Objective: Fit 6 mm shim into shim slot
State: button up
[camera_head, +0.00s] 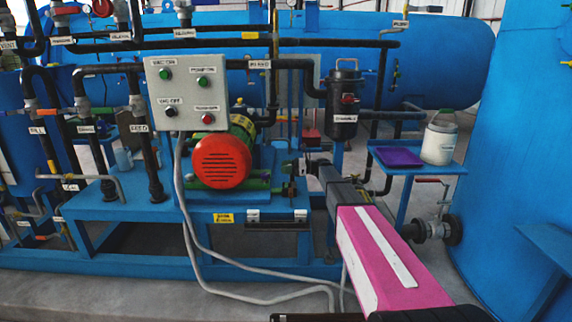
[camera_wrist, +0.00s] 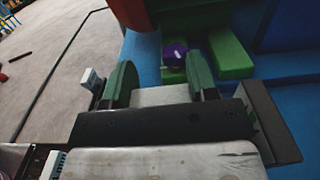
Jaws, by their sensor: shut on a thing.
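My gripper (camera_wrist: 160,80) has two green fingers, seen in the wrist view with a gap between them. A pale flat piece (camera_wrist: 160,96) fills the gap low between the fingers, and the gripper is shut on it. It looks like the shim, but no size marking on it is readable. A small purple piece (camera_wrist: 174,54) with a white mark lies just beyond the fingertips, near a green block (camera_wrist: 230,54). I cannot tell whether it touches the held piece. In the head view my gripper (camera_head: 312,168) is by the right end of the motor base. The slot itself is not clearly visible.
The red-ended motor (camera_head: 220,160) sits on a blue skid (camera_head: 120,208), left of my gripper. A grey control box (camera_head: 188,92) stands above it. A black canister (camera_head: 343,105) hangs behind. A side table holds a purple tray (camera_head: 397,156) and a white pail (camera_head: 439,140).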

jog(key=shift+f, duration=0.5)
jog(key=shift+f, duration=1.9)
dwell(1.1)
jog(key=o, duration=1.1)
notch_tip(320, 180, up, 4)
jog(key=shift+r, duration=0.1)
jog(key=s+a+r, duration=0.4)
jog(key=s+a, duration=0.1)
jog(key=s+a+r, duration=0.2)
jog(key=s+a, duration=0.1)
jog(key=shift+a+r, duration=0.2)
jog(key=shift+r, duration=0.2)
